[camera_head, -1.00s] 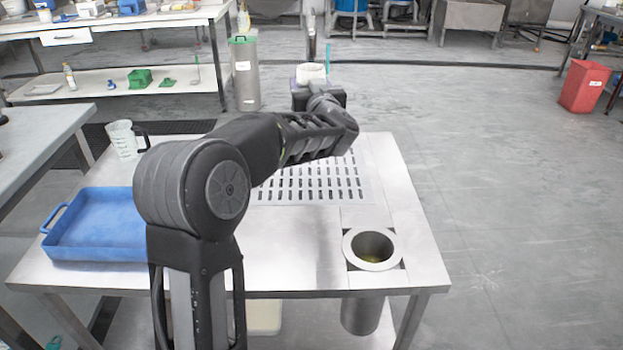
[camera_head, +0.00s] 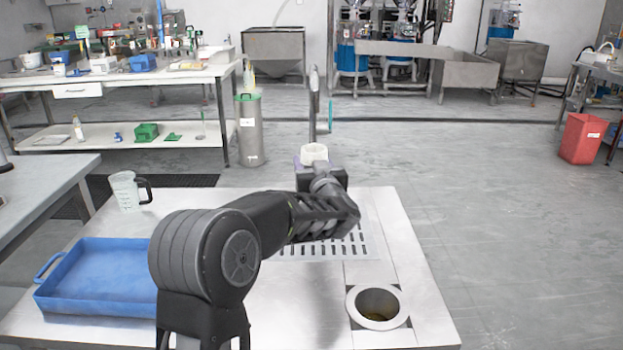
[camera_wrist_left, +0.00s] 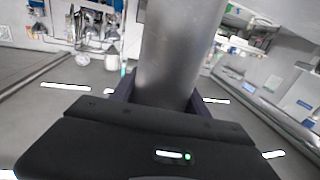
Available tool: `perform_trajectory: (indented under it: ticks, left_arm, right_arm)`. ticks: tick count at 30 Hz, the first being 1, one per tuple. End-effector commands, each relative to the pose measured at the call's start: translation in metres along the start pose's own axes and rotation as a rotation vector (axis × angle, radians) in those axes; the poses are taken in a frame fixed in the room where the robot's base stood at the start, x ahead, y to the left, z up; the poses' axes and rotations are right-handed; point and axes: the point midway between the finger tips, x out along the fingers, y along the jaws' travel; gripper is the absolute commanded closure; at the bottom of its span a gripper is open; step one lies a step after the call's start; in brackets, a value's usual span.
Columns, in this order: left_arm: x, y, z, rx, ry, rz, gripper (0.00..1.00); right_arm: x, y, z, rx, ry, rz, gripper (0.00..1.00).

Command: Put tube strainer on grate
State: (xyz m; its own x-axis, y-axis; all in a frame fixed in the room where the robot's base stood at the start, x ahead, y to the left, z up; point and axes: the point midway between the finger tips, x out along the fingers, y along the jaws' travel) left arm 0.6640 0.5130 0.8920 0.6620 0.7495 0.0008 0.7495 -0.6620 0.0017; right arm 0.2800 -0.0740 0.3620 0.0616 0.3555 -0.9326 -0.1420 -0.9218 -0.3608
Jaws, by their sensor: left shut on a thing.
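A smooth grey metal tube, apparently the tube strainer (camera_wrist_left: 180,50), fills the middle of the left wrist view. My left gripper (camera_wrist_left: 165,105) is shut on it. In the head view a slim metal upright piece (camera_head: 314,100) rises above my left gripper (camera_head: 320,172), which is largely hidden by its own arm and the white part. The slotted grate (camera_head: 315,250) is set in the steel table, partly covered by my left arm. The gripper appears over the grate's far side; its height above it is unclear. My right gripper is not in view.
A green-lidded metal canister (camera_head: 249,128) stands on the floor beyond.

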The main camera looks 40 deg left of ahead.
Motion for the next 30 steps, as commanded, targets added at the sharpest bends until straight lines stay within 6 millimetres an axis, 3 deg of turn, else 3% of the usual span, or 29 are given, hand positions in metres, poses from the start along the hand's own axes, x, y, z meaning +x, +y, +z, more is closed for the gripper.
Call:
perform_trajectory:
  ticks: [1, 6, 19, 20, 27, 30]
  left_arm:
    - [0.0, 0.0, 0.013, 0.003, -0.001, -0.001, 1.0]
    - [0.0, 0.0, 0.036, 0.002, -0.001, 0.0, 1.0]
    - [0.0, 0.0, 0.041, 0.002, 0.001, 0.0, 1.0]
    - [0.0, 0.0, 0.041, 0.002, 0.0, 0.0, 0.45]
    - [0.0, 0.0, 0.041, 0.002, -0.001, 0.0, 0.26]
    - [0.0, 0.0, 0.041, 0.002, -0.001, 0.0, 0.25]
  right_arm:
    - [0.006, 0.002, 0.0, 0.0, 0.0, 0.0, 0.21]
    - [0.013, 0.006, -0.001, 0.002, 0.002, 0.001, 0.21]
    - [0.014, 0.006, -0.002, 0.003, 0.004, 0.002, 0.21]
    - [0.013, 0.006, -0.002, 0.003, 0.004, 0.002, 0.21]
    - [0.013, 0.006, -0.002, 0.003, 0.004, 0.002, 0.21]
    - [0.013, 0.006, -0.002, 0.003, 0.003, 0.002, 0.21]
